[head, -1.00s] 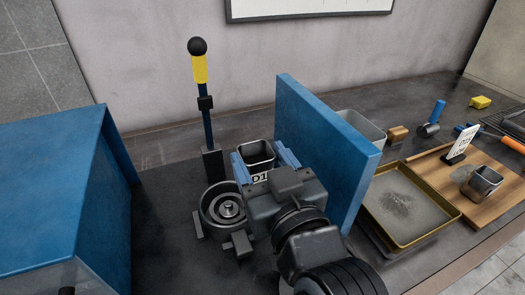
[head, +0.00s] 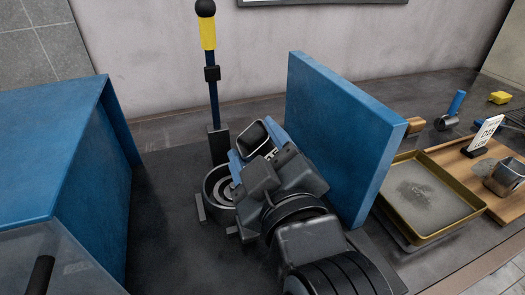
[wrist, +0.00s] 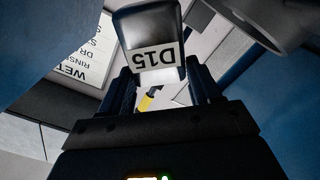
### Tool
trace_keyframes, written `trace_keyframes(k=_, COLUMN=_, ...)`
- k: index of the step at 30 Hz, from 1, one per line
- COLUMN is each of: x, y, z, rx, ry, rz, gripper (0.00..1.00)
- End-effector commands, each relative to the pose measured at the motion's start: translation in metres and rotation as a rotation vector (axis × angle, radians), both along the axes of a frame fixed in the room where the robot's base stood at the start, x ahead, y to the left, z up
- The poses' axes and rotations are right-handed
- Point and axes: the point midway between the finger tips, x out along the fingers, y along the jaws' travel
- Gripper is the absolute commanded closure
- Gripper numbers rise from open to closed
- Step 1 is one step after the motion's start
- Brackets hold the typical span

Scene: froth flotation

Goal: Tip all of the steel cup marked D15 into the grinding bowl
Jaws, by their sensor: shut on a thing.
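The steel cup marked D15 (head: 252,138) is held in my gripper (head: 258,148), tilted over to the left above the grinding bowl (head: 214,182). The wrist view shows its D15 label (wrist: 153,57) between the two fingers (wrist: 160,90). The grinding bowl is a round dark metal bowl with rings inside, on the bench; my gripper hides its right side. Part of a round rim, likely the bowl, shows at the upper right of the wrist view (wrist: 262,18). No falling material is visible, and I cannot tell what is left in the cup.
A lever with a yellow band and black knob (head: 208,70) stands behind the bowl. A tall blue panel (head: 340,130) is close on the right, a blue housing (head: 60,150) on the left. Further right are a powder tray (head: 452,222), a wooden board (head: 500,206) and another steel cup (head: 508,172).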

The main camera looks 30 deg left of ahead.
Motion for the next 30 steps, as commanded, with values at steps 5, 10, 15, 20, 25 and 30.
trace_keyframes(k=5, x=-0.005, y=0.005, z=-0.004, rx=-0.104, ry=-0.119, rz=0.001, gripper=0.71)
trace_keyframes(k=10, x=-0.01, y=0.009, z=-0.007, rx=-0.21, ry=-0.24, rz=0.002, gripper=0.71)
trace_keyframes(k=15, x=-0.015, y=0.014, z=-0.007, rx=-0.34, ry=-0.386, rz=-0.001, gripper=0.71)
trace_keyframes(k=20, x=-0.02, y=0.018, z=-0.007, rx=-0.463, ry=-0.525, rz=-0.001, gripper=0.71)
trace_keyframes(k=25, x=-0.024, y=0.021, z=-0.006, rx=-0.561, ry=-0.635, rz=0.0, gripper=0.71)
trace_keyframes(k=30, x=-0.024, y=0.022, z=-0.005, rx=-0.602, ry=-0.681, rz=-0.001, gripper=0.71)
